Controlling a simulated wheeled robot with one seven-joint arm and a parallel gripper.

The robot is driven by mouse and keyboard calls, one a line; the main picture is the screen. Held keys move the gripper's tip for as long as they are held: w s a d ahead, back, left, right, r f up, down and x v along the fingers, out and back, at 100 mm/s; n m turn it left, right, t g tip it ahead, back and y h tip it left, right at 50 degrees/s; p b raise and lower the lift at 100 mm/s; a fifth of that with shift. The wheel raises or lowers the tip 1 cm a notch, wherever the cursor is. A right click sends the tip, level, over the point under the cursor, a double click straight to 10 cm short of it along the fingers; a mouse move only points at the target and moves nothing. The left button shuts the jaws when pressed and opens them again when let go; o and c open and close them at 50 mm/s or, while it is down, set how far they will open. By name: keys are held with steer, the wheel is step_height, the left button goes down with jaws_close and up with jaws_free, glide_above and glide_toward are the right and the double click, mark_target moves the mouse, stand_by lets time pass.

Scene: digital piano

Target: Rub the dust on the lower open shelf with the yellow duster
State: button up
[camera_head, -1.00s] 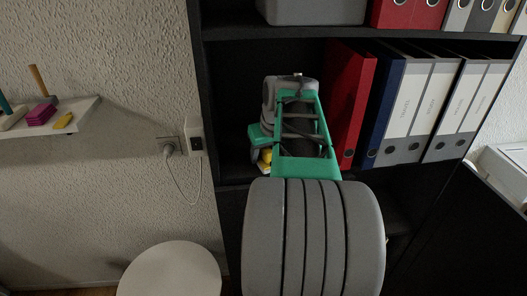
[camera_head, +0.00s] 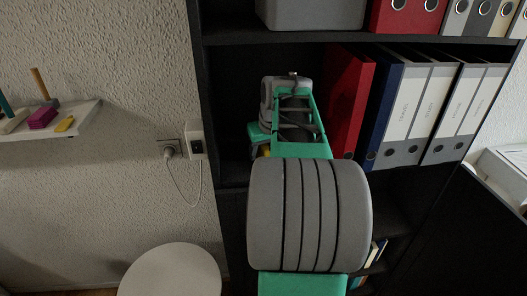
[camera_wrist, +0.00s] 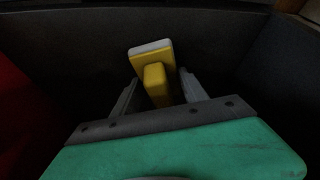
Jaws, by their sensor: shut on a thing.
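The yellow duster (camera_wrist: 150,58) has a block with a pale pad on one edge and a yellow handle. In the wrist view my gripper (camera_wrist: 158,80) has a finger on each side of the handle and is shut on it. In the head view my gripper is inside the open shelf compartment, left of the binders, and mostly hidden by my arm. Only a small yellow bit of the duster (camera_head: 266,151) shows there. The black shelf board (camera_head: 232,176) is largely covered by my arm. I cannot make out dust, nor whether the pad touches the shelf.
A red binder (camera_head: 347,105) stands just right of my wrist, with blue and white binders (camera_head: 412,105) beyond. The shelf's left side panel (camera_head: 208,110) is close on the left. A grey box (camera_head: 312,12) sits on the board above. A round white stool (camera_head: 172,272) stands below left.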

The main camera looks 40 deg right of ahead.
step_height(320, 180, up, 6)
steer(key=p, duration=0.4)
steer(key=shift+f, duration=0.15)
